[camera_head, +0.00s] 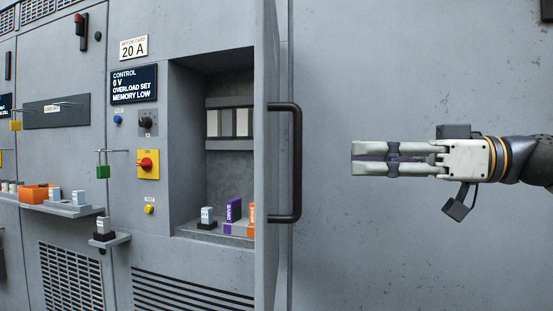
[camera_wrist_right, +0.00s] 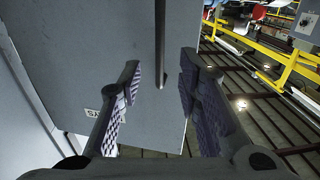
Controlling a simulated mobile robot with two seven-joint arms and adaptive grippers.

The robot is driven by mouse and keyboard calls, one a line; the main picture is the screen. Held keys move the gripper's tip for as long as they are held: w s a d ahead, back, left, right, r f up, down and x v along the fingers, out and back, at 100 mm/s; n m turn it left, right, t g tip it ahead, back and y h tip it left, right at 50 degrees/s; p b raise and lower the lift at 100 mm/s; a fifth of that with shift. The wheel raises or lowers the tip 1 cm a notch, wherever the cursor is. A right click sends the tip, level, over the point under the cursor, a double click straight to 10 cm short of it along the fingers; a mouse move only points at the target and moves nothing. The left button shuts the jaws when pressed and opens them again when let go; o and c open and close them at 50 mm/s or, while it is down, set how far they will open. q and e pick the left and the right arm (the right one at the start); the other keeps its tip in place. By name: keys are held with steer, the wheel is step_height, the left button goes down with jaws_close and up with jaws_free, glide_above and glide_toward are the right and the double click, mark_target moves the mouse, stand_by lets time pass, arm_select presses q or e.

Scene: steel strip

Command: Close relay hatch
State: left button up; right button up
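The relay hatch (camera_head: 266,120) stands swung open at the right side of the recessed compartment (camera_head: 188,140), seen nearly edge-on. Its black bar handle (camera_head: 297,160) sticks out to the right. My right gripper (camera_head: 352,159) is to the right of the handle, level with its middle and apart from it, with fingers pointing left. In the right wrist view, the gripper (camera_wrist_right: 160,90) is open and empty, fingers spread wide. The grey hatch face (camera_wrist_right: 95,45) and the dark handle bar (camera_wrist_right: 160,45) show ahead, between and beyond the fingertips. My left gripper is not in view.
Inside the compartment are a purple block (camera_head: 234,210), an orange block (camera_head: 251,218) and a small plug (camera_head: 207,214). A shelf (camera_head: 70,209) with an orange bin (camera_head: 35,193) is at left. Yellow railings (camera_wrist_right: 290,62) show in the wrist view.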

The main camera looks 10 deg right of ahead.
mark_target(297, 158)
steer(key=x, duration=1)
steer(key=shift+w+a+f, duration=0.1)
steer(key=shift+a, duration=0.25)
jaws_close()
